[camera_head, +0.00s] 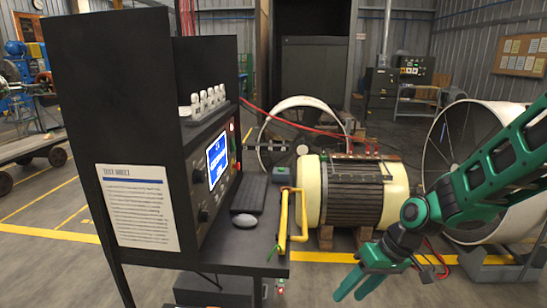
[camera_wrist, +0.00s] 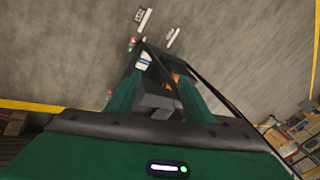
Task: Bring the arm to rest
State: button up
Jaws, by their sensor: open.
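My green arm reaches in from the right side of the head view. My gripper (camera_head: 350,291) hangs low over the grey floor, to the right of the black console desk. Its two green fingers are spread and nothing shows between them.
The black console (camera_head: 126,110) with a lit screen stands at left, with a yellow tubular handle (camera_head: 290,215) at its desk edge. A cream motor (camera_head: 352,190) sits on wooden blocks behind my gripper. A large drum (camera_head: 465,150) is at right. The near floor is open.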

jog(key=s+d+r+m+h, duration=0.2)
jog(key=s+d+r, duration=0.15)
jog(key=d, duration=0.35)
jog(key=s+d+r+m+h, duration=0.2)
jog(key=s+d, duration=0.2)
jog(key=d, duration=0.3)
jog(key=s+d+r+m, duration=0.2)
jog(key=s+d+m, duration=0.1)
jog(key=s, duration=0.4)
jog(key=s+d+r+m+g+h, duration=0.1)
jog(key=s+d+r+m, duration=0.1)
jog(key=s, duration=0.4)
jog(key=shift+s+d+r+m, duration=0.35)
jog(key=shift+d+m, duration=0.15)
jog(key=shift+d, duration=0.75)
jog(key=shift+w+f, duration=0.3)
jog(key=shift+w, duration=0.35)
